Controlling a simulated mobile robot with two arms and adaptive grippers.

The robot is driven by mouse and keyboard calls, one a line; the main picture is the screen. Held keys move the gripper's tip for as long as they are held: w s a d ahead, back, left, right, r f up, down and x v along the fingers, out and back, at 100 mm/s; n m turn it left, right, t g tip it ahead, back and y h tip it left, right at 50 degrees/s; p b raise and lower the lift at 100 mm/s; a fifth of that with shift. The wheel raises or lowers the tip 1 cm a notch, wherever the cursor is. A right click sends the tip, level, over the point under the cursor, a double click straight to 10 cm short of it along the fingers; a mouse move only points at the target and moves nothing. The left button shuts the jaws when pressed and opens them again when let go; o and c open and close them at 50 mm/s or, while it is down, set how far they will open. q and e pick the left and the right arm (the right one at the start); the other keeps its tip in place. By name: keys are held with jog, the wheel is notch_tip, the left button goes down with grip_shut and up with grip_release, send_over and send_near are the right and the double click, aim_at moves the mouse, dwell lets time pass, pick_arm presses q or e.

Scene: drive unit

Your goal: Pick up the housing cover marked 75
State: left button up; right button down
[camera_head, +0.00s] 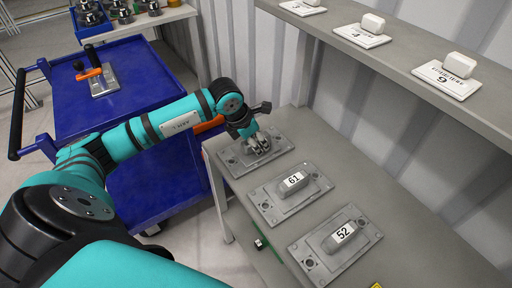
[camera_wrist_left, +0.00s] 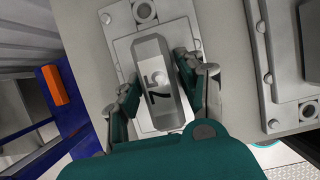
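The housing cover marked 75 is a grey plate with a raised block; in the left wrist view its block (camera_wrist_left: 158,85) shows a black 75 on a white label. In the head view its plate (camera_head: 237,160) lies at the far end of a row of covers on the grey bench. My left gripper (camera_head: 258,145) is down over this block and hides most of it. In the left wrist view the fingers of my left gripper (camera_wrist_left: 157,78) stand one on each side of the block, close to it; whether both press on it I cannot tell. My right gripper is not in view.
Covers marked 61 (camera_head: 291,184) and 52 (camera_head: 341,236) lie nearer on the bench. A shelf (camera_head: 400,53) with white blocks on labelled cards runs along the right. A blue cart (camera_head: 140,95) with an orange-handled part (camera_head: 99,78) stands left.

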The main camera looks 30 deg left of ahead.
pick_arm(q)
grip_shut()
jog(key=shift+w+r, duration=0.1)
